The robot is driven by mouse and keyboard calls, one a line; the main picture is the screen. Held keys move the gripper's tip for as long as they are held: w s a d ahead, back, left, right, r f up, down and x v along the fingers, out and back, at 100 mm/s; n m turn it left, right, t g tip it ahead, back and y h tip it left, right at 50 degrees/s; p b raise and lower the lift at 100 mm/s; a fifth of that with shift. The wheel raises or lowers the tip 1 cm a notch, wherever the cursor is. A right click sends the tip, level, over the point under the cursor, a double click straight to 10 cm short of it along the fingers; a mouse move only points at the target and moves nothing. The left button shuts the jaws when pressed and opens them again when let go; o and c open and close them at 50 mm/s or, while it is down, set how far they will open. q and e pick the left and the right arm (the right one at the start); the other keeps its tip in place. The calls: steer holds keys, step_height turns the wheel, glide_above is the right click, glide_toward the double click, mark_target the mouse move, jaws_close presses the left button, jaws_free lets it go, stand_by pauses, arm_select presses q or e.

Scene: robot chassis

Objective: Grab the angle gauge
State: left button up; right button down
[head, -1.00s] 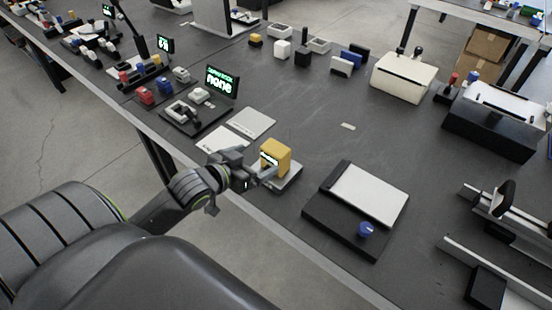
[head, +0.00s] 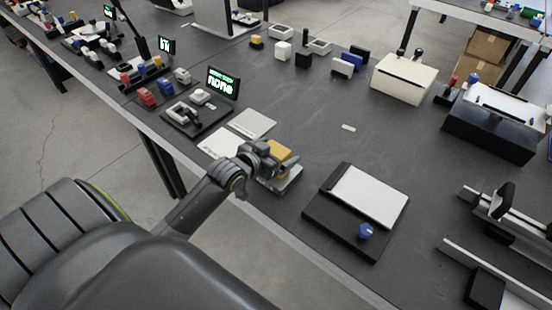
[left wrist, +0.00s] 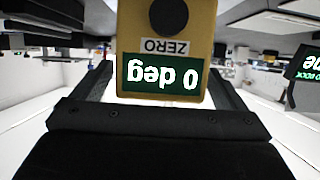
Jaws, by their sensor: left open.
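The angle gauge (head: 282,149) is a yellow box on a light grey plate (head: 291,184) near the table's front edge. In the left wrist view the gauge (left wrist: 164,48) fills the upper middle, with a dark knob, a ZERO label and a green screen showing 0 deg upside down. My left gripper (head: 277,164) is right at the gauge and hides part of it in the head view. Its two fingers are open, one on each side of the gauge in the left wrist view; contact cannot be made out. My right gripper is not in view.
A black board with a white plate (head: 370,194) and a blue knob (head: 364,232) lies just right of the gauge. Flat light plates (head: 250,123) and a display stand (head: 222,83) lie to its left. The table middle behind is mostly clear.

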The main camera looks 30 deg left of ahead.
arm_select(q)
steer(key=c, duration=1.2)
steer(key=shift+r, duration=0.15)
steer(key=shift+c, duration=0.5)
